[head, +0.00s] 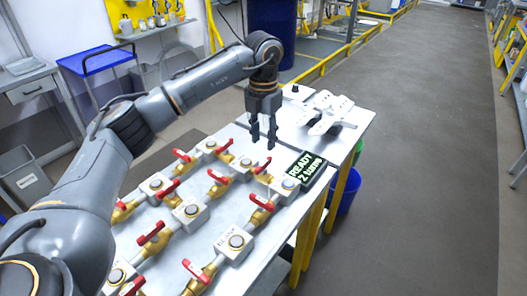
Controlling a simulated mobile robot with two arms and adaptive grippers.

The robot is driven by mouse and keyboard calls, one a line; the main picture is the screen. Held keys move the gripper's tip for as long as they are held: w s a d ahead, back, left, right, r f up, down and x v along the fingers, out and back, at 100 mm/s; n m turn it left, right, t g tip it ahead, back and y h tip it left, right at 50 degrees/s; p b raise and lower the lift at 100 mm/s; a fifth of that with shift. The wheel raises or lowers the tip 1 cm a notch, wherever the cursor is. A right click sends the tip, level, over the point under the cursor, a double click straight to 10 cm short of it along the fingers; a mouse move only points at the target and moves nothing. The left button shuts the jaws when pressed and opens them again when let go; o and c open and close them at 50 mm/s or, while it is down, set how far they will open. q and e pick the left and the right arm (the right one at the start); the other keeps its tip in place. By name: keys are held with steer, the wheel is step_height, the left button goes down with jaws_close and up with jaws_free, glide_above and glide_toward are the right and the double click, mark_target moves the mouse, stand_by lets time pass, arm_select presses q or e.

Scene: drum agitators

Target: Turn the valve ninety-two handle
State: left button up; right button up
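Several brass valves with red handles stand in rows on the metal table (292,220), each beside a white block with a round grey button. One red handle (262,203) is at the right front and another (196,271) is at the near edge. The labels on the blocks are too small to read, so I cannot tell which is valve ninety-two. My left gripper (262,146) points down above the far right of the rows, with its fingers apart and nothing between them. It looks clear of the red handle (263,167) below it. My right gripper is not in view.
A dark display (306,170) reading "READY 2 turns" stands at the table's right edge. White parts (327,110) lie at the far end. A blue bin (344,190) is beside the table. The grey floor on the right is clear.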

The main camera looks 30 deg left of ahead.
arm_select(q)
step_height(320, 180, up, 4)
steer(key=shift+r, duration=0.15)
stand_by(0.5)
